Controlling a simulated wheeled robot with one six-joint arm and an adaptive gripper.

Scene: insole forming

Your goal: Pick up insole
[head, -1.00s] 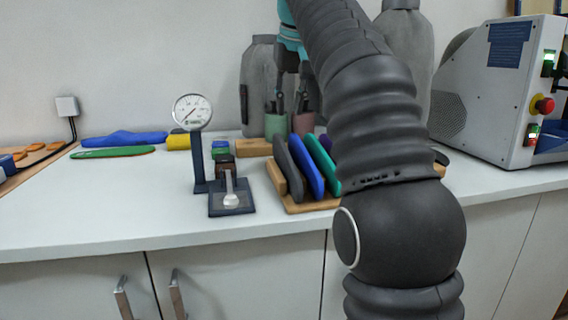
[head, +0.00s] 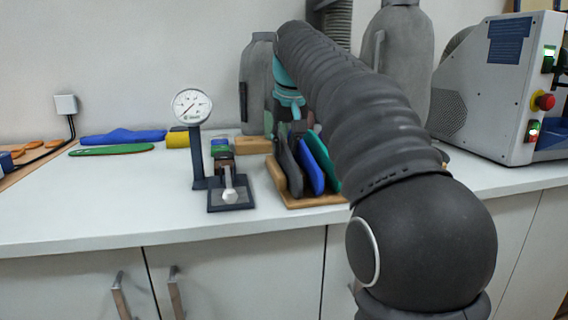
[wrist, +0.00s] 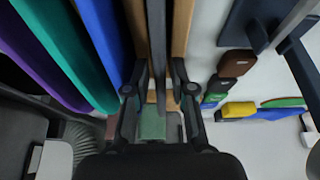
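The wooden rack (head: 312,200) holds a dark grey insole (head: 291,172), a blue insole (head: 311,168) and a green insole (head: 322,158) on edge. In the wrist view the dark grey insole (wrist: 157,40) is seen edge-on, with blue (wrist: 103,35), teal (wrist: 65,45) and purple (wrist: 45,70) insoles to its left. My gripper (wrist: 158,75) is open, one finger on each side of the dark grey insole, with gaps showing. In the head view my gripper (head: 292,128) is above the rack, partly hidden by my arm.
A dial gauge on a stand (head: 192,106) is left of the rack. A flat green insole (head: 112,150) and a blue piece (head: 122,136) lie at the left. A grey machine (head: 495,90) stands at the right. The counter's front left is clear.

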